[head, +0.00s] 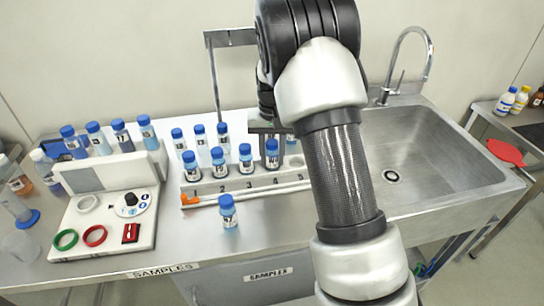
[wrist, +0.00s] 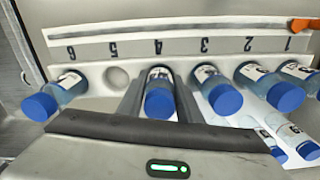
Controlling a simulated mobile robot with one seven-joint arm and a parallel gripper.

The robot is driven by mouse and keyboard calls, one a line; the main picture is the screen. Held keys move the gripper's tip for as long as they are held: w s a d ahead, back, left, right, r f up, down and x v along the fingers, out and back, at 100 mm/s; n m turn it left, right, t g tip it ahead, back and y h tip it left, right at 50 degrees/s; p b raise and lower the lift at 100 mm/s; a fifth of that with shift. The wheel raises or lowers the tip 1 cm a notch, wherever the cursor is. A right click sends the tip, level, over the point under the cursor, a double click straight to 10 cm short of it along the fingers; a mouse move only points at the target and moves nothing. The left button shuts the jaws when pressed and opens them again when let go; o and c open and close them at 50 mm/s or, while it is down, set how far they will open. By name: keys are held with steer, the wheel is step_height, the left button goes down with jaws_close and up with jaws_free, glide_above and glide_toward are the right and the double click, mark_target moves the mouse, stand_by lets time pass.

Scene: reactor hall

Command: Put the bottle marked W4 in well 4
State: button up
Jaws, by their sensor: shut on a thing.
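My gripper (head: 269,134) is shut on a blue-capped bottle (head: 272,153) at the number 4 of the well rack (head: 255,183). In the wrist view this bottle (wrist: 160,92) is between my two fingers (wrist: 159,96), in line with the 4. It looks upright, its cap level with the row beside it; its base is hidden, so I cannot tell if it is fully seated. Its marking is not readable. Wells 1, 2 and 3 hold similar bottles. Well 5 (wrist: 117,77) is empty, and a bottle (wrist: 57,94) stands at well 6.
A single blue-capped bottle (head: 229,213) stands in front of the rack. More bottles (head: 199,136) stand behind it. A white device (head: 105,215) with colored rings is at left. A sink (head: 400,150) is at right, behind my arm.

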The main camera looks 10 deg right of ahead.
steer(key=shift+f, duration=0.15)
steer(key=o, duration=1.1)
steer(key=shift+c, duration=0.2)
